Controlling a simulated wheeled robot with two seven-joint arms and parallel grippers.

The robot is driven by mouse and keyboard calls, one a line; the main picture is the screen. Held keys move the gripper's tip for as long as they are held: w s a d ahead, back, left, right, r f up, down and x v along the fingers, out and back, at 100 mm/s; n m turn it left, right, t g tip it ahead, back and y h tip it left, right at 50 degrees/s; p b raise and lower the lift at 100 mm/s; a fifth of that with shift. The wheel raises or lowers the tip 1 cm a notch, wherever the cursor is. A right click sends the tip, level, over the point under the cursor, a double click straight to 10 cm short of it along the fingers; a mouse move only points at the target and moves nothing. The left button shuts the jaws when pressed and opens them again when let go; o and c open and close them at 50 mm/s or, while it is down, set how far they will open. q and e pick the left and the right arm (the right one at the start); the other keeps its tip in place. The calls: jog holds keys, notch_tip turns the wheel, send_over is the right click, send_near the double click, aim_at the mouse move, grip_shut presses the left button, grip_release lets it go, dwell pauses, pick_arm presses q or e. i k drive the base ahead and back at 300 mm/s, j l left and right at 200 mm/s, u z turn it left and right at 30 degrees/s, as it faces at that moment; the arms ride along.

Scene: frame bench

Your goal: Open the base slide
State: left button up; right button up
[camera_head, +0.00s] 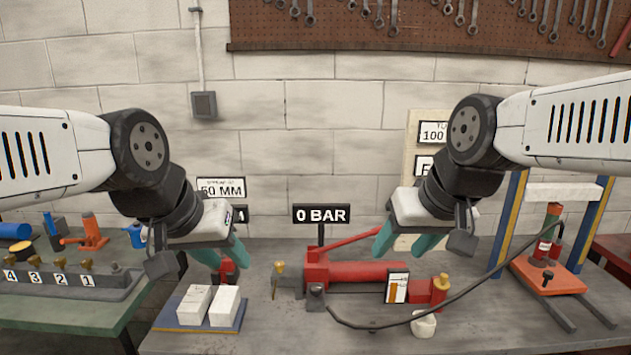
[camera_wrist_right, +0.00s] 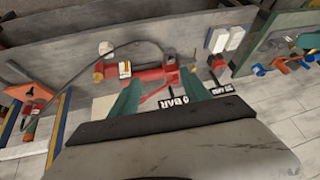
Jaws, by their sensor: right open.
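No part is labelled as the base slide, and I cannot tell for sure which one it is. The press frame (camera_head: 505,225), with blue and yellow posts, stands at the right of the bench. A flat orange base plate (camera_head: 560,284) with a black knob lies at its foot; in the right wrist view the frame's orange part (camera_wrist_right: 32,92) is at the left. My left gripper (camera_head: 226,262) is open and empty above the white blocks (camera_head: 223,306). My right gripper (camera_head: 405,250) is open and empty above the red pump (camera_head: 365,272), left of the frame; its teal fingers also show in the wrist view (camera_wrist_right: 160,95).
A black hose (camera_head: 470,290) curves from the pump across the bench towards the frame. A "0 BAR" sign (camera_head: 321,214) stands behind the pump. A green bench (camera_head: 60,315) with numbered valves is at the left. The front bench middle (camera_head: 300,335) is clear.

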aim_at(546, 266)
jog(key=z, duration=1.6)
jog(key=i+l, duration=0.15)
jog(key=i, duration=0.45)
jog(key=i+l+u, duration=0.1)
jog(key=i, duration=0.5)
